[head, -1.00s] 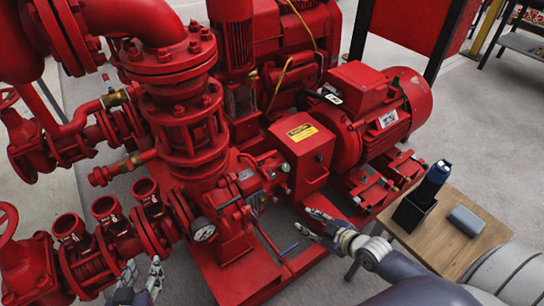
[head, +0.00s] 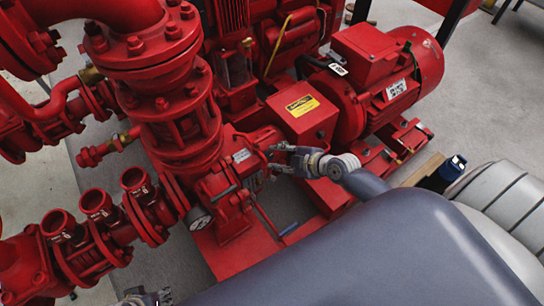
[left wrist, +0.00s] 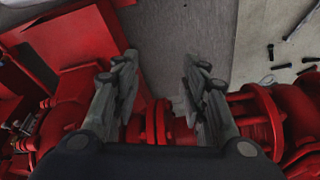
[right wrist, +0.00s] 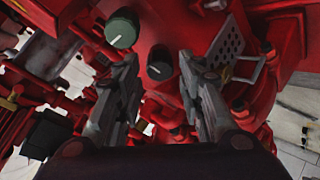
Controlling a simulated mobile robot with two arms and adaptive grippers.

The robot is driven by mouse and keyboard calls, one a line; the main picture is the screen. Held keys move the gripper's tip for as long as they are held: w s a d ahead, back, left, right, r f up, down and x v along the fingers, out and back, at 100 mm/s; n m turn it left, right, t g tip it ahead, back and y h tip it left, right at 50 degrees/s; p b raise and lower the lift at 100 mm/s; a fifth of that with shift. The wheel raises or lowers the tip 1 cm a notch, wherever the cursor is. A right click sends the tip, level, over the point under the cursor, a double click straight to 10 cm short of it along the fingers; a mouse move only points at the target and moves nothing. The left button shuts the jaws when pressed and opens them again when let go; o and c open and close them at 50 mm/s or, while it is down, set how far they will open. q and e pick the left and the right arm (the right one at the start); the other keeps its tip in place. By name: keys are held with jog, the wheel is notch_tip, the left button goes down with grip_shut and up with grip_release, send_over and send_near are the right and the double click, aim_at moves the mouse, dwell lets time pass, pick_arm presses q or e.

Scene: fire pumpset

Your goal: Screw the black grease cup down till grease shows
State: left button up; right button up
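The black grease cup (right wrist: 159,69) shows in the right wrist view as a dark round cap on the red pump housing. My right gripper (right wrist: 158,66) is open, with a finger on each side of the cup in that view; whether the fingers touch it, I cannot tell. In the head view my right gripper (head: 276,160) is beside the pump's bearing housing and the cup cannot be made out. No grease can be made out. My left gripper (left wrist: 160,66) is open and empty over red pipework; it shows at the bottom edge of the head view (head: 146,297).
A green-grey round cap (right wrist: 122,27) sits left of the black cup. A perforated metal plate (right wrist: 238,58) is on its right. The red motor (head: 390,75), junction box (head: 302,112) and pressure gauge (head: 198,218) crowd the area. A small wooden table (head: 416,170) is partly hidden by my arm.

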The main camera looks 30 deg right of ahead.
aim_at(271, 157)
pick_arm(q)
jog(key=shift+w+b+v, duration=0.2)
jog(key=shift+b+v, duration=0.1)
jog(key=shift+v, duration=1.2)
pick_arm(e)
jog(key=shift+x, duration=1.7)
jog(key=shift+c, duration=0.6)
jog(key=c, duration=0.7)
pick_arm(q)
jog(key=shift+r, duration=0.1)
pick_arm(e)
jog(key=shift+o, duration=0.2)
jog(key=shift+a+m+t+h+p, duration=0.1)
jog(key=shift+m+t+h+p, duration=0.4)
jog(key=shift+m, duration=1.1)
pick_arm(q)
jog(key=x, duration=0.4)
jog(key=shift+s+f, duration=0.25)
jog(key=shift+s, duration=0.05)
pick_arm(e)
jog(key=o, duration=0.8)
